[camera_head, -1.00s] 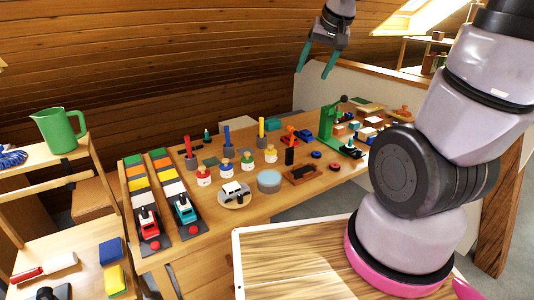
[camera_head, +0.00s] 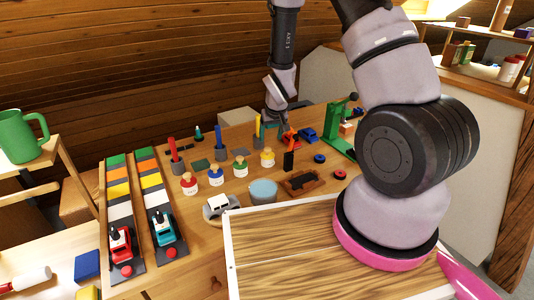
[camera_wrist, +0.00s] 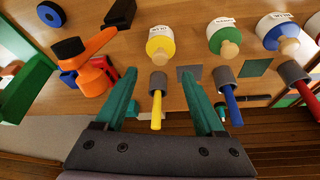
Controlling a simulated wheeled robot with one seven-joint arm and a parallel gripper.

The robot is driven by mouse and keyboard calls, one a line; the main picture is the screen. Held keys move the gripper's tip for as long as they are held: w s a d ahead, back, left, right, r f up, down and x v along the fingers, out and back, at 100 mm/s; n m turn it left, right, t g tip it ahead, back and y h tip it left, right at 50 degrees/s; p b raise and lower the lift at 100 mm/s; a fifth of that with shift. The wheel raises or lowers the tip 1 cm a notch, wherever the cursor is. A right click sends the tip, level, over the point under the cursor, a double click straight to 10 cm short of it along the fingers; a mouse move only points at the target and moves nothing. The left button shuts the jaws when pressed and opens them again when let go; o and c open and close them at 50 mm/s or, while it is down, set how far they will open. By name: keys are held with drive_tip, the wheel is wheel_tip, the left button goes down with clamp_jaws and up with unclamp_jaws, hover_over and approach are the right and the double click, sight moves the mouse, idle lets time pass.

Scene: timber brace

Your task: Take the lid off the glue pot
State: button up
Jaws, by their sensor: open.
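A row of small white pots with coloured tops and pale knobs stands on the bench: red (camera_head: 189,184), blue (camera_head: 215,176), green (camera_head: 240,167) and yellow (camera_head: 267,157). In the wrist view the yellow (camera_wrist: 160,42), green (camera_wrist: 224,38) and blue (camera_wrist: 279,34) ones show at the top. My gripper (camera_wrist: 161,76) is open and empty, fingers pointing down. A grey cup (camera_wrist: 158,80) with a yellow-handled tool appears between its fingers; contact cannot be told.
More grey cups hold blue (camera_wrist: 229,95) and red (camera_wrist: 304,88) tools. An orange thing (camera_wrist: 91,68) lies left of my fingers. A green press (camera_head: 338,130) stands at the right.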

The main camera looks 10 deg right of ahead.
sight(268, 149)
drive_tip(key=x, duration=0.9)
drive_tip(key=shift+w, duration=0.1)
clamp_jaws()
